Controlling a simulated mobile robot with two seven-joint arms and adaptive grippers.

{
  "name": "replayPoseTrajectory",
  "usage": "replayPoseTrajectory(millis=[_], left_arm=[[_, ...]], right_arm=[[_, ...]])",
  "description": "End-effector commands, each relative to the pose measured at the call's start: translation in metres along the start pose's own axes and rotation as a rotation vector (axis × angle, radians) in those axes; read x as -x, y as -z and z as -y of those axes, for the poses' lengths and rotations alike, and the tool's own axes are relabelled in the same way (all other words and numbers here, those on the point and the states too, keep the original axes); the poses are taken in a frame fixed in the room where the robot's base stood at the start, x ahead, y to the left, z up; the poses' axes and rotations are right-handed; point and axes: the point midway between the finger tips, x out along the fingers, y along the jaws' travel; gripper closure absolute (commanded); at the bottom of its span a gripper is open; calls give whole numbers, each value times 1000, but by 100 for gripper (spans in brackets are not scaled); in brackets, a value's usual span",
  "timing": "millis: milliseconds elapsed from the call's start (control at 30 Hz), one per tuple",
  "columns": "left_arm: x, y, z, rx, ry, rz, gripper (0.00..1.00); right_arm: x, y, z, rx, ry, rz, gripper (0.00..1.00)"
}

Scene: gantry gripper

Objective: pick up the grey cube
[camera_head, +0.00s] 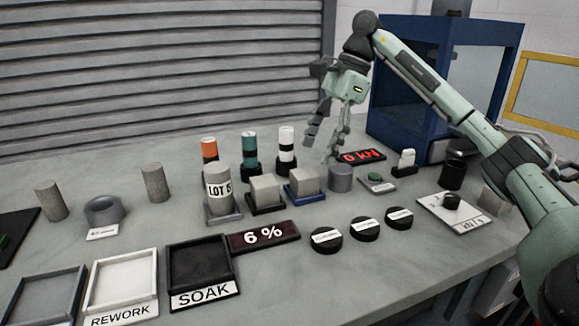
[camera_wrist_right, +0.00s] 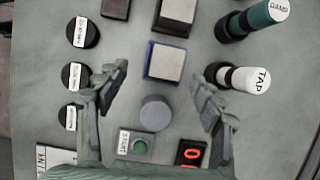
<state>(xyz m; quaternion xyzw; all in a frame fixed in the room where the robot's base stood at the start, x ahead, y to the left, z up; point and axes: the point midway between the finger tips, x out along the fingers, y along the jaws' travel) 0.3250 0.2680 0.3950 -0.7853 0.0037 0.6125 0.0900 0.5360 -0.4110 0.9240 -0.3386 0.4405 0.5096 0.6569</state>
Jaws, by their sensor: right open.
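One grey cube (camera_head: 303,179) sits on a small blue tray (camera_head: 306,197); this cube also shows in the right wrist view (camera_wrist_right: 165,61). A second grey cube (camera_head: 265,189) sits on a black tray (camera_head: 267,208) just to its left. A third grey block (camera_head: 496,200) stands at the far right of the table, partly hidden by my arm. My right gripper (camera_head: 323,147) is open and empty above the table, pointing down. In the right wrist view its fingers (camera_wrist_right: 158,88) spread on either side of a grey cylinder, with the blue-tray cube just beyond. My left gripper is not in view.
The grey cylinder (camera_head: 341,178) stands beside the blue tray. Behind are white (camera_head: 287,147), teal (camera_head: 249,154) and orange posts (camera_head: 209,151). A green START button (camera_head: 376,179) and red display (camera_head: 362,157) are at right. Black round pieces (camera_head: 365,228) lie in front.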

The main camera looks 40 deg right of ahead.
Motion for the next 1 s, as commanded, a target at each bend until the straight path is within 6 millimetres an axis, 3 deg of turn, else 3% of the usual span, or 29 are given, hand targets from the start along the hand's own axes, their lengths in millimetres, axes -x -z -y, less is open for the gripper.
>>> replayPoseTrajectory(millis=[167, 700, 1000], left_arm=[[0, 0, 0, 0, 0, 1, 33], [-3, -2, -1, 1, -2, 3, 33], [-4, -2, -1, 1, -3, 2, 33]], right_arm=[[-7, 0, 0, 0, -2, -1, 33], [-74, 3, 6, 1, -2, 0, 33], [-78, 3, 6, 0, 0, 0, 33]])
